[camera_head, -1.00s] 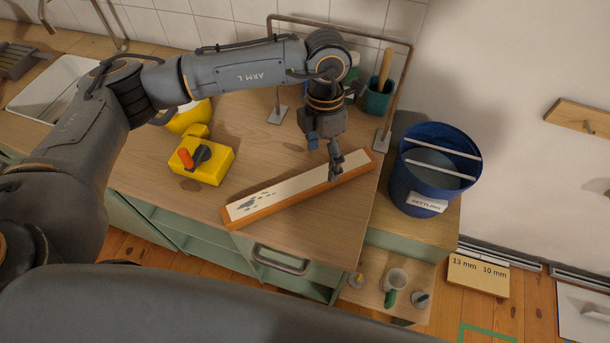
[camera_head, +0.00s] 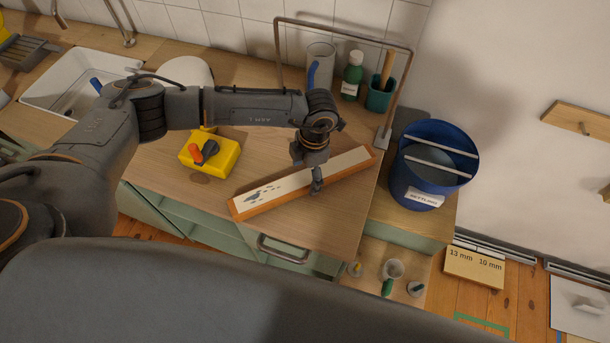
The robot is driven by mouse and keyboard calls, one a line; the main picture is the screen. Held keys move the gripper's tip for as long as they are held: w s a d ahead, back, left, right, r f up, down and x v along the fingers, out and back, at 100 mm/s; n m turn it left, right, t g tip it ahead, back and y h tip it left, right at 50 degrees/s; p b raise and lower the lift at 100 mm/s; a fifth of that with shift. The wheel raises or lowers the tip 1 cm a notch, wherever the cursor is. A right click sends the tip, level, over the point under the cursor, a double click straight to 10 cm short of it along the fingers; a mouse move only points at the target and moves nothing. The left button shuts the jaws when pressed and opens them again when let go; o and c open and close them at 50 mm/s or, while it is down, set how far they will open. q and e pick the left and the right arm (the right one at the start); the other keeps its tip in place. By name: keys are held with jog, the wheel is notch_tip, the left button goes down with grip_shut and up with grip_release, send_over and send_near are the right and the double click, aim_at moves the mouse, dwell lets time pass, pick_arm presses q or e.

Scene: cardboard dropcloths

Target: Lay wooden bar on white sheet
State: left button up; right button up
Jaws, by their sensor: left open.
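A long wooden bar (camera_head: 345,168) lies slantwise on the wooden counter. It has orange-brown sides and a pale top with dark marks near its left end. My left gripper (camera_head: 316,185) points down at the middle of the bar, its fingers in front of the pale top. It is open; I cannot tell whether the fingers touch the bar. A flat white panel (camera_head: 575,315) at the lower right edge may be the white sheet, but I cannot be sure. My right gripper is not in view.
A blue bucket (camera_head: 430,190) is at the right. A metal frame (camera_head: 397,95), green bottle (camera_head: 352,80) and teal pot (camera_head: 380,95) stand behind. A cardboard piece (camera_head: 474,268) lies lower right.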

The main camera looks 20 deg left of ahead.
pick_arm(q)
jog(key=shift+s+a+f, duration=0.1)
jog(key=shift+f, duration=1.05)
jog(key=c, duration=1.6)
jog(key=shift+r, duration=0.1)
